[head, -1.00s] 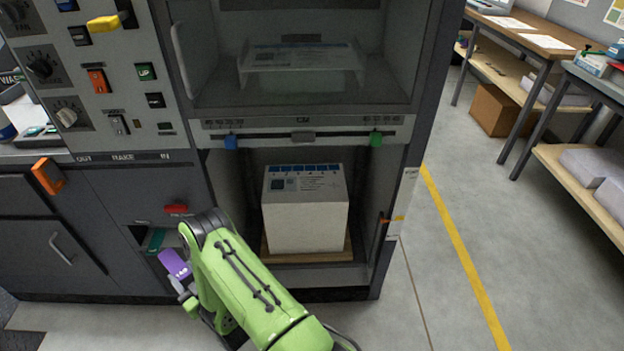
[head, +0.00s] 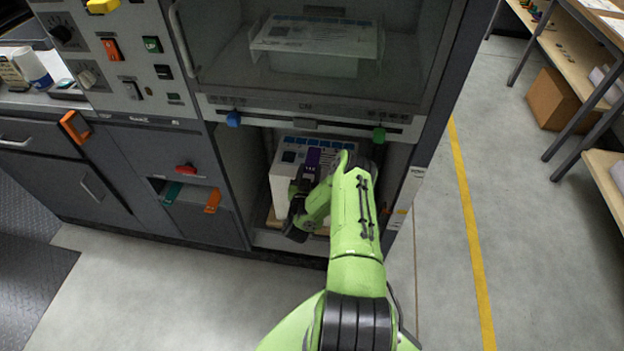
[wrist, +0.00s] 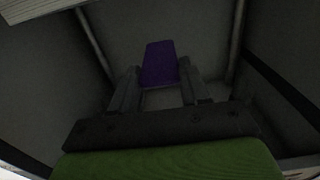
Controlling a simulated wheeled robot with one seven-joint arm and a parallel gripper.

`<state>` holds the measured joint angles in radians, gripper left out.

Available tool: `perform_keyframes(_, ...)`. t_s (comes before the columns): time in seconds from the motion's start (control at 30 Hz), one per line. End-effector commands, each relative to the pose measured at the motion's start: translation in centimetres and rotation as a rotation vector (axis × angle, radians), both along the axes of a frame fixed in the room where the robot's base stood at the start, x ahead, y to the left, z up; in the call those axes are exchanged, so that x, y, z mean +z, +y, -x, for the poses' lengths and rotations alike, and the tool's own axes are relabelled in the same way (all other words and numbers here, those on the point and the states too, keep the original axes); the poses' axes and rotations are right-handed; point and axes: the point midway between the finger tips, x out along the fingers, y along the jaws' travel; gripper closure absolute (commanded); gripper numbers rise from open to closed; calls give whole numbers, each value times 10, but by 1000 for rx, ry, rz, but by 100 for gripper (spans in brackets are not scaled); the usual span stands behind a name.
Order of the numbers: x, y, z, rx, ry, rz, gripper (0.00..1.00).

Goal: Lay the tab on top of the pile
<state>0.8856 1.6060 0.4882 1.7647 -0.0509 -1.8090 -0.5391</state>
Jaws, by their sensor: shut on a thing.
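The purple tab (head: 313,157) shows over the pile in the head view. It also shows between my fingers in the wrist view (wrist: 159,62). My gripper (wrist: 160,76) is shut on the tab and holds it by its near end. The pile (head: 285,184) is a white stack with a printed top and blue squares, in the lower bay of the machine. My arm hides much of its right side and front. I cannot tell whether the tab touches the pile's top.
The bay has dark side walls, and its upper edge carries a blue knob (head: 233,119) and a green knob (head: 379,135). An orange tab (head: 212,201) and a teal tab (head: 172,191) sit in a slot at left. The floor at right is clear.

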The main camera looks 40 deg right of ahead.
Motion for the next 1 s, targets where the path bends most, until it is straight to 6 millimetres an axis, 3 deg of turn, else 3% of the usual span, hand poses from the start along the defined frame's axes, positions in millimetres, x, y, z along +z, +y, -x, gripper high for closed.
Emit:
perform_keyframes(0.03,-20,1,0,1,1,0,82)
perform_keyframes(0.4,-77,1,-1,3,1,1,82)
perform_keyframes(0.73,-78,1,-1,4,0,0,82)
perform_keyframes(0.77,-78,1,-1,4,0,0,51)
perform_keyframes(0.9,-77,1,-1,4,-1,1,30)
perform_keyframes(1.0,-77,1,-1,4,-1,0,29)
